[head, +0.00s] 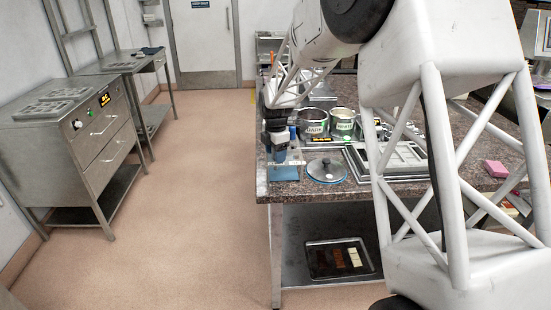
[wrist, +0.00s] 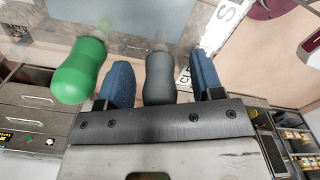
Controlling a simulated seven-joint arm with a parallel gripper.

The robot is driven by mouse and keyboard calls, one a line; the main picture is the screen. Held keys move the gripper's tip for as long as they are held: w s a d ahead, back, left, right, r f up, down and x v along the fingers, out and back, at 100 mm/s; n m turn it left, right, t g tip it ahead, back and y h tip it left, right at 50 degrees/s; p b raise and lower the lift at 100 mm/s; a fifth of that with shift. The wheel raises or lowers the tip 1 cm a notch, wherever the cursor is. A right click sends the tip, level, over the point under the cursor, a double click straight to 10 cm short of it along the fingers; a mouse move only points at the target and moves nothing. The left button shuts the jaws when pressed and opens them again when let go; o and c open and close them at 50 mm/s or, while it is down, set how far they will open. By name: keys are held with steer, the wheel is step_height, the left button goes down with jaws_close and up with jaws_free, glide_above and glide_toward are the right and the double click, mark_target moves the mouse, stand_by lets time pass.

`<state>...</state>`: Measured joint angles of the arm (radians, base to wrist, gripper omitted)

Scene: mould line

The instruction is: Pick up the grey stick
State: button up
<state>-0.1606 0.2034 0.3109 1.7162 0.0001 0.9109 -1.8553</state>
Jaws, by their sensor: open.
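In the wrist view the grey stick (wrist: 160,80) shows as a dark grey rounded handle between my gripper's two blue fingers. My gripper (wrist: 161,68) is open, with one finger on each side of the stick and small gaps visible beside it. A green handle (wrist: 80,70) of similar shape stands just outside the left finger. In the head view my gripper (head: 279,152) is low over the left front corner of the stone counter (head: 310,190). The stick cannot be made out there.
A blue cloth-like patch (head: 286,173) lies below the gripper. A round lidded dish (head: 326,170), a mould frame (head: 395,157) and labelled tubs (head: 313,122) stand close to the right. A pink block (head: 496,169) is further right.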

steer(key=c, duration=1)
steer(key=shift+r, duration=0.15)
steer(key=shift+r, duration=4.85)
steer(key=shift+w+d+r, duration=0.5)
steer(key=shift+w+d, duration=4.1)
steer(key=shift+d, duration=0.6)
steer(key=shift+w+d+r, duration=0.45)
steer(key=shift+w+d, duration=4.1)
steer(key=shift+d, duration=0.6)
steer(key=shift+w+d+r, duration=0.5)
steer(key=shift+w+d, duration=4.1)
steer(key=shift+d, duration=0.6)
